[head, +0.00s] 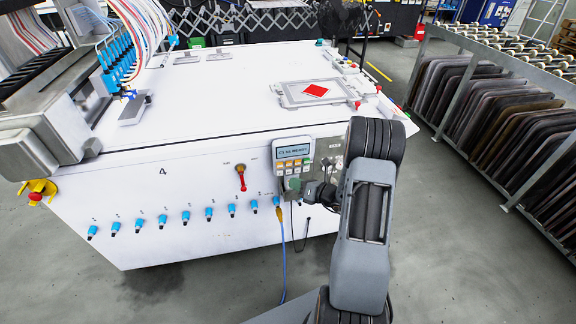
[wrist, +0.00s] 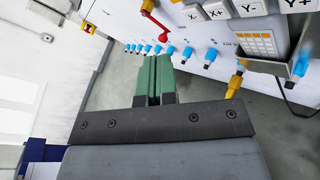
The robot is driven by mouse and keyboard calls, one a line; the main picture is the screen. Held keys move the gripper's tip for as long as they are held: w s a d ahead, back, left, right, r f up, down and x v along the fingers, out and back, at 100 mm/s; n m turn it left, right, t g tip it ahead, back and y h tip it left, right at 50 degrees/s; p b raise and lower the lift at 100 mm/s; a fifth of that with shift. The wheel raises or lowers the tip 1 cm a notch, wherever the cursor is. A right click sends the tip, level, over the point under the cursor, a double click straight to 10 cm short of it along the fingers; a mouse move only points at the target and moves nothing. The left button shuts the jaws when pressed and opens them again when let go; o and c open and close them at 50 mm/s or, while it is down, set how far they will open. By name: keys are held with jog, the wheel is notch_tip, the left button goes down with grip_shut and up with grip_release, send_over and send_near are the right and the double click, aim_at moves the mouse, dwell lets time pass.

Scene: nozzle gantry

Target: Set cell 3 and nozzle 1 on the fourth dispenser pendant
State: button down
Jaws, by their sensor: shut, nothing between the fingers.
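The dispenser pendant (head: 304,150) is mounted on the front of the white machine marked 4, at its right end. Its lit display (head: 293,152) has small text that seems to read "C3 N1 READY". Yellow and white keys sit below the display. In the wrist view part of the pendant's keypad (wrist: 222,20) shows at the top right, with keys X-, X+, Y- and Y+; its display is out of that view. My gripper (head: 292,184) is at the lower part of the pendant.
A red lever (head: 241,177) is left of the pendant. A row of blue fittings (head: 185,216) runs along the front. A yellow plug with a blue cable (head: 281,240) hangs below. A rack of dark panels (head: 490,110) stands right; the floor at front left is clear.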

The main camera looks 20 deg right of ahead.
jog(key=shift+a+r, duration=0.1)
jog(key=s+a+r+n+g, duration=0.5)
jog(key=s+a+n+g, duration=0.15)
jog(key=n, duration=0.35)
jog(key=s+a+r+n+g, duration=0.45)
jog(key=a+n, duration=0.35)
jog(key=n, duration=0.2)
jog(key=s+d+r+n+h, duration=0.2)
jog(key=s+r+n+h, duration=0.1)
jog(key=n, duration=0.5)
jog(key=s+d+r+n+h, duration=0.1)
jog(key=s+r+n+h, duration=0.2)
jog(key=s+n+h, duration=0.2)
jog(key=shift+s+d+n+h, duration=0.35)
jog(key=shift+n+h, duration=0.25)
jog(key=shift+n, duration=1.2)
